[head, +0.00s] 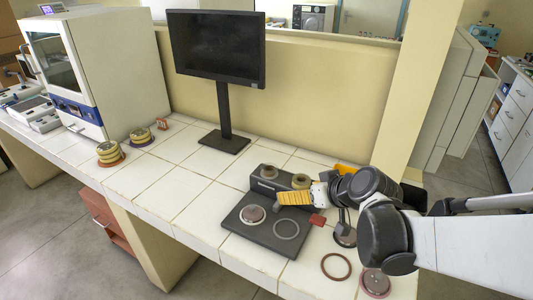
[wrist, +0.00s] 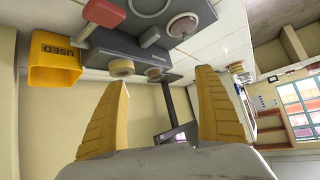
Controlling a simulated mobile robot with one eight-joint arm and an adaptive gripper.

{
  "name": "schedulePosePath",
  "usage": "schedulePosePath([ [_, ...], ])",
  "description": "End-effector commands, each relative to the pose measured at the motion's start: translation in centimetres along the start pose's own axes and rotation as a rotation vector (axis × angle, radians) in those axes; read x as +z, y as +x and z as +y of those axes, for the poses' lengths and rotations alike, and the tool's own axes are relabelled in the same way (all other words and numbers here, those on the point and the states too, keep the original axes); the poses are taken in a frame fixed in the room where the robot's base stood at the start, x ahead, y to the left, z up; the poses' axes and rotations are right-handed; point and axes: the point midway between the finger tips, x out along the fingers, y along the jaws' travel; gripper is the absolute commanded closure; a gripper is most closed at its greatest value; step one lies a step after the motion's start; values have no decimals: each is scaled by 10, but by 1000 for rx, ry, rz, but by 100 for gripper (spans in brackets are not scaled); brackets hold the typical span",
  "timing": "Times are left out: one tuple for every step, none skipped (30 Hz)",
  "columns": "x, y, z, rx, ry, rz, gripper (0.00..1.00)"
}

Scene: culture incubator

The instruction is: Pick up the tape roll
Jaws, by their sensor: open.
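Two tan tape rolls sit on the raised back part of a dark grey device: a left one (head: 269,172) and a right one (head: 301,181). In the wrist view, which looks upside down, a nearer tape roll (wrist: 121,68) and a farther one (wrist: 153,73) show on that device. I cannot tell which one the task means. My gripper (head: 281,198) is over the device, in front of the two rolls in the head view. In the wrist view its yellow fingers (wrist: 163,78) are spread wide with nothing between them.
The dark device (head: 265,240) has round discs and a red paddle (head: 317,220). A yellow bin marked USED (wrist: 55,62) stands beside it. A monitor (head: 217,45) and stacked yellow rings (head: 110,153) are to the left. White tiles between them are clear.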

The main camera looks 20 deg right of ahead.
Motion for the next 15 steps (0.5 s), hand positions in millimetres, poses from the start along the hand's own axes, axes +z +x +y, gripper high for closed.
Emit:
schedulePosePath([
  [2, 11, 18, 4, -4, 36, 18],
  [2, 16, 28, 5, -11, 59, 18],
  [2, 21, 39, 7, -20, 90, 18],
  [2, 24, 46, 9, -28, 111, 18],
  [3, 27, 54, 13, -35, 132, 18],
  [4, 31, 63, 18, -43, 156, 18],
  [5, 32, 69, 22, -49, 173, 18],
  [6, 34, 75, 26, -56, 187, 18],
  [7, 35, 81, 31, -62, 203, 18],
  [8, 36, 84, 34, -66, 214, 18],
  [8, 37, 87, 37, -70, 222, 18],
  [9, 37, 90, 39, -73, 230, 18],
  [9, 38, 91, 41, -76, 235, 18],
  [9, 40, 92, 41, -77, 238, 18],
  [9, 42, 93, 41, -79, 240, 18],
])
